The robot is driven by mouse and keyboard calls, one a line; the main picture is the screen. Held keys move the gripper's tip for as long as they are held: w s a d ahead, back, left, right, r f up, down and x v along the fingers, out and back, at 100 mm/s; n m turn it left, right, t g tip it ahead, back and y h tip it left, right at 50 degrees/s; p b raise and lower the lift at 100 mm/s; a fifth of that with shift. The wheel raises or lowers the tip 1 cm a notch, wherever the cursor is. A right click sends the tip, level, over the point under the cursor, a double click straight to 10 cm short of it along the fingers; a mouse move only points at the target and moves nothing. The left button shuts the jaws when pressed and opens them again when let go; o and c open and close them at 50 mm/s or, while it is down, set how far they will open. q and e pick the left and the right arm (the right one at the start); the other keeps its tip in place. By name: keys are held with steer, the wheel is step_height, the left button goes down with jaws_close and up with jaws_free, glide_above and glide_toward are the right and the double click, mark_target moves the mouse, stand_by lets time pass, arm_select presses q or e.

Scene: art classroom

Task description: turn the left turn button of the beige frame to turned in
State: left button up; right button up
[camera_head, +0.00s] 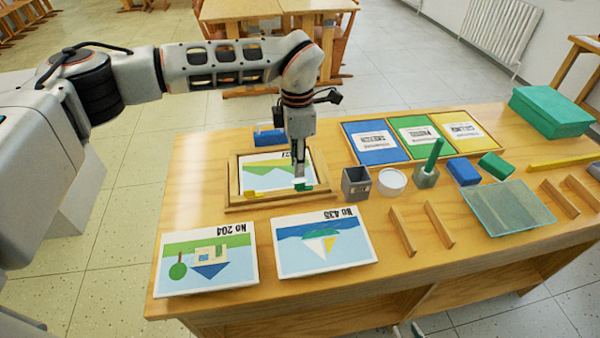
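The beige frame (234,182) lies flat on the table around a green, blue and white picture (262,173). A yellow turn button (254,194) sits at the left of its near side. A green turn button (305,187) sits at the right of its near side, with a white patch beside it. My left gripper (299,176) points down over the green button, its narrow fingers close together and apparently shut. Its tips partly hide the button, and I cannot tell whether they touch it. Two small grey tips at the bottom edge may be my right gripper (408,329).
Pictures No 204 (207,281) and No 435 (290,265) lie in front of the frame. A grey cup (355,184), a white round tub (392,183) and a block with a green rod (426,177) stand at right. A blue block (270,137) lies behind the frame.

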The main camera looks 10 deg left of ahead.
mark_target(304, 186)
arm_select(q)
step_height(304, 186, down, 6)
steer(key=shift+s+f, duration=0.1)
steer(key=shift+f, duration=0.15)
jaws_close()
